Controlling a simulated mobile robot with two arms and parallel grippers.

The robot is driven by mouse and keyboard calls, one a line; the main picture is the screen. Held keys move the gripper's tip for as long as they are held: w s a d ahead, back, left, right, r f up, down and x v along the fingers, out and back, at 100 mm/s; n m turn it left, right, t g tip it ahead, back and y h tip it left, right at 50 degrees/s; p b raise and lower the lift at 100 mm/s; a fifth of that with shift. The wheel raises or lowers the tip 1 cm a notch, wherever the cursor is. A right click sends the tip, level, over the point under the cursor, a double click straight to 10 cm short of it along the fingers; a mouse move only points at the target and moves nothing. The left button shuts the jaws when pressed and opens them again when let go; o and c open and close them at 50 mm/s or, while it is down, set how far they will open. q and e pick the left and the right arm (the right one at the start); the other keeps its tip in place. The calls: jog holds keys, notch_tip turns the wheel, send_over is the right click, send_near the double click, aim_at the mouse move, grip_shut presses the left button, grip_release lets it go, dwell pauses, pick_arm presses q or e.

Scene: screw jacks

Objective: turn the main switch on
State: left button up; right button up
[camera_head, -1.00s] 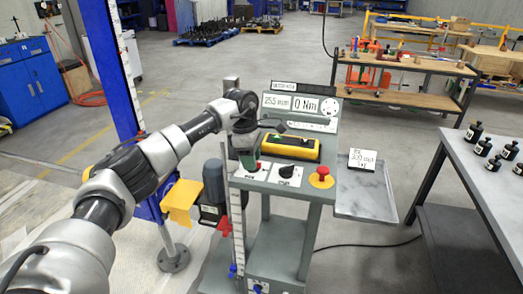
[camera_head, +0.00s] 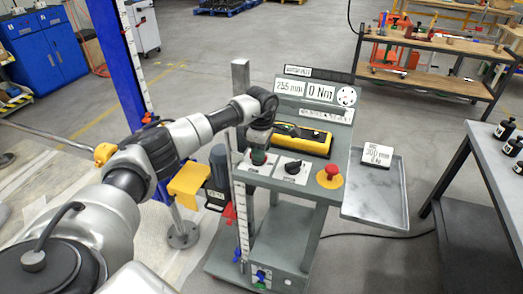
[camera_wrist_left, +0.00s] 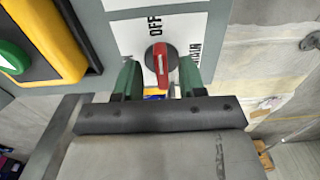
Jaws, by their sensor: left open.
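The main switch (camera_wrist_left: 162,64) is a red rotary handle on a round base, set on a white plate with an OFF label above it in the left wrist view. The handle lies roughly in line with OFF. My left gripper (camera_wrist_left: 159,80) is open, with one green fingertip on each side of the switch in that view; contact cannot be told. In the head view my left gripper (camera_head: 258,156) points down over the left part of the console's control panel (camera_head: 272,178) and hides the switch. My right gripper is not in view.
A black selector knob (camera_head: 292,167) and a red emergency stop (camera_head: 331,172) sit right of the gripper. A yellow-and-black unit (camera_head: 303,141) lies behind. A grey side tray (camera_head: 380,205) holds a sign (camera_head: 376,156). A blue column (camera_head: 112,70) stands left.

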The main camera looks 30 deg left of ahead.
pick_arm(q)
jog(key=shift+f, duration=0.8)
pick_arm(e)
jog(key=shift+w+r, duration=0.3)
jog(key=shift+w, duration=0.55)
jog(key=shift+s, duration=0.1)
pick_arm(q)
jog(key=shift+c, duration=0.4)
grip_shut()
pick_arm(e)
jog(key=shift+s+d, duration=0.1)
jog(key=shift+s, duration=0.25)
